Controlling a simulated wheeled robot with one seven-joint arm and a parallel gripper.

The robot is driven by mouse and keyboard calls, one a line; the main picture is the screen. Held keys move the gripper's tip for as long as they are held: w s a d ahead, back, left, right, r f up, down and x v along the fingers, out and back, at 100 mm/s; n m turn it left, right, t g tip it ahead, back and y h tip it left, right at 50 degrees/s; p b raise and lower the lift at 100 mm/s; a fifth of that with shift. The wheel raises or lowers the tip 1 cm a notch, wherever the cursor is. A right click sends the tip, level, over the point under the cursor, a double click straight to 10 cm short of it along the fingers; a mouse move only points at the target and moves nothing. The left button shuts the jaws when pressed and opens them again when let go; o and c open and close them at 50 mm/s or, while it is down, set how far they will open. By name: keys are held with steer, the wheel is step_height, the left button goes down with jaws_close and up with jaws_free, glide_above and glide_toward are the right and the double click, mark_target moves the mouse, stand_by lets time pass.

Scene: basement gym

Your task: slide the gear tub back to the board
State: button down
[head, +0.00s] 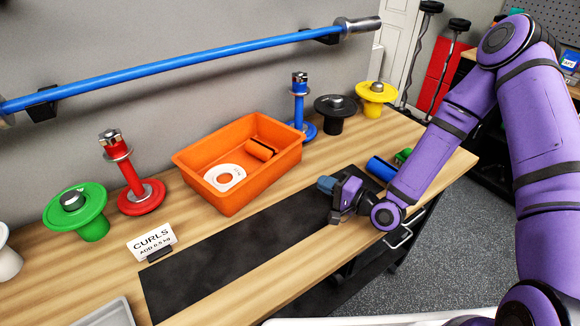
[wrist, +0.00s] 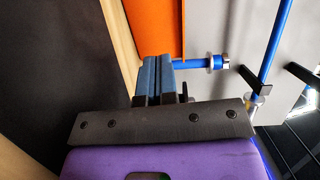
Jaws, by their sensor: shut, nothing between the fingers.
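The gear tub (head: 252,191) is an open orange bin on the wooden bench, behind a black mat. It holds a white disc (head: 225,177) and an orange roll (head: 262,149). My gripper (head: 325,184) is shut and empty, low over the right part of the mat. Its fingertips are just in front of and right of the tub's near right corner, with a small gap in the head view. In the wrist view, the blue fingertips (wrist: 158,62) are together, with the tub (wrist: 158,25) just beyond. A grey wall (head: 200,40) stands behind the bench; I cannot tell whether it is the board.
A red post (head: 133,180) and green hub (head: 80,212) stand left of the tub. A blue post (head: 299,100), black hub (head: 335,112) and yellow hub (head: 376,97) stand right. The black mat (head: 215,265) is mostly clear. A "CURLS" sign (head: 152,241) stands at its left.

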mark_target(275, 166)
steer(key=shift+f+m+t, duration=0.1)
steer(key=shift+m+t, duration=0.2)
steer(key=shift+m, duration=0.1)
steer(key=shift+w+a, duration=0.15)
steer(key=shift+a, duration=0.05)
steer(key=x, duration=0.8)
steer(key=shift+w+a, duration=0.15)
steer(key=shift+a, duration=0.1)
steer(key=a, duration=0.3)
steer(key=shift+a, duration=0.75)
